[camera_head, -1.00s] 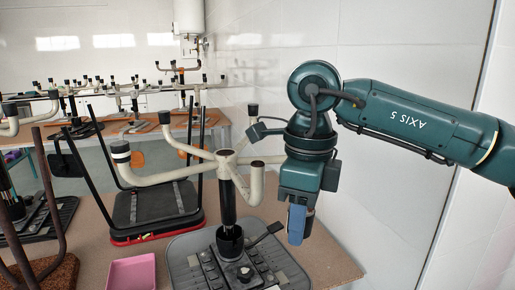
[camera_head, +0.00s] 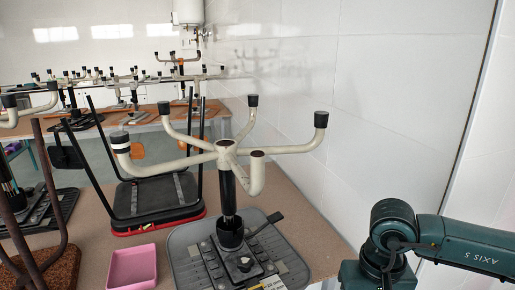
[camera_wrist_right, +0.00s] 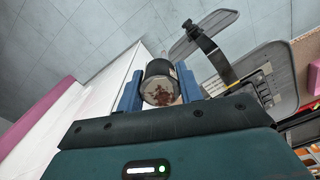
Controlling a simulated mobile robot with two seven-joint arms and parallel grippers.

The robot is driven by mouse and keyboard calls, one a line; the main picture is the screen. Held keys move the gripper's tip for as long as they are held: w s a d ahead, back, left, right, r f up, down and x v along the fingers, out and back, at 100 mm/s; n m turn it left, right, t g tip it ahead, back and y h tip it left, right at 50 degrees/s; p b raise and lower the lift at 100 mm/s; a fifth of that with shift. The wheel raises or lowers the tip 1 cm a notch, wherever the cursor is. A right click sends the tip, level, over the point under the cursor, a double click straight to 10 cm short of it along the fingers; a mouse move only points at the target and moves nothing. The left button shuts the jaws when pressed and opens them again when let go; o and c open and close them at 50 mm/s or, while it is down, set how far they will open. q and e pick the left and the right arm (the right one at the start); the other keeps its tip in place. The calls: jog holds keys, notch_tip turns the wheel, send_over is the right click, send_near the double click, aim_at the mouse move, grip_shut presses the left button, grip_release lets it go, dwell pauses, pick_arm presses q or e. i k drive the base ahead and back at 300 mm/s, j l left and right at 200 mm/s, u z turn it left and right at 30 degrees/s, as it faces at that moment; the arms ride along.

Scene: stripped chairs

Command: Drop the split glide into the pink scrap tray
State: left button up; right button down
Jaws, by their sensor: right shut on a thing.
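The pink scrap tray (camera_head: 131,267) sits on the bench at the lower left in the head view and looks empty. My right gripper (camera_wrist_right: 159,90) shows in the right wrist view, its blue fingers shut on the split glide (camera_wrist_right: 158,88), a short dark cylinder with a pale, brown-stained end. In the head view only my right arm shows, at the lower right; the gripper is out of frame there. The upturned five-legged chair base (camera_head: 226,150) stands on its post; its front leg end is bare and the others wear black glides. My left gripper is not in view.
A grey seat plate or mat (camera_head: 183,262) lies under the base, with a dark lever. A black seat with a red edge (camera_head: 155,205) lies behind the tray. Brown chair legs (camera_head: 50,190) stand at the left. A white wall closes off the right side.

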aim_at(140, 269)
jog(key=k+j+u, duration=0.1)
jog(key=k+u, duration=0.2)
jog(key=k, duration=0.35)
jog(key=i+j+u, duration=0.1)
jog(key=u, duration=0.3)
jog(key=i+j+u, duration=0.1)
jog(key=u, duration=0.25)
jog(key=i+u, duration=0.1)
jog(key=u, duration=0.3)
jog(key=i+l, duration=0.25)
jog(key=i, duration=0.25)
jog(key=i+l, duration=0.2)
jog(key=i, duration=0.3)
